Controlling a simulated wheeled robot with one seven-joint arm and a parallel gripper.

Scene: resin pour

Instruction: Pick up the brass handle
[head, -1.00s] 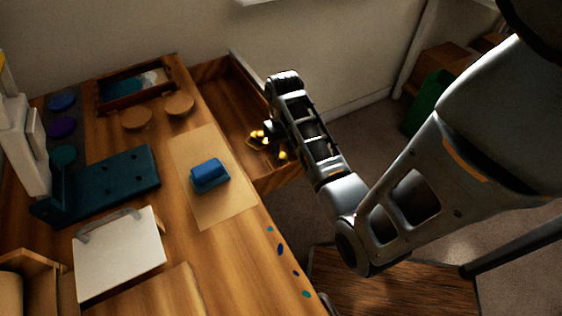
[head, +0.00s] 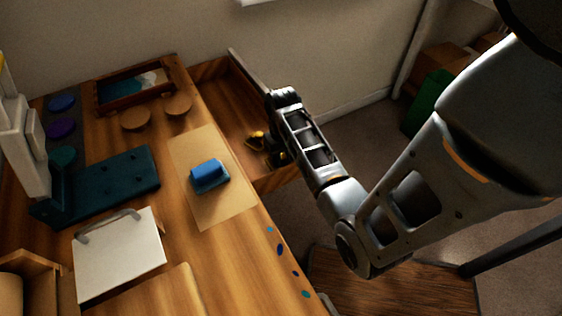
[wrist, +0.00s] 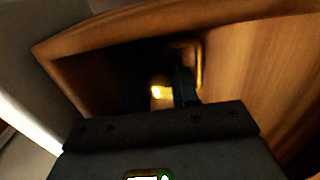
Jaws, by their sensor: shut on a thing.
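The brass handle (head: 255,140) shows as small yellow pieces inside the open wooden drawer, partly hidden by my gripper. In the wrist view, a bright brass piece (wrist: 160,91) sits between the dark fingers, and a thin brass edge shows just right of them. My gripper (head: 268,148) reaches down into the drawer and is shut on the brass handle. The fingertips are dark and blurred, so the exact contact is hard to see.
The drawer (head: 222,98) stands open beside the wooden table, its walls close around my gripper. A blue block (head: 209,173) lies on a tan sheet (head: 222,210). A dark teal stand (head: 120,183) and white board (head: 118,256) are at left.

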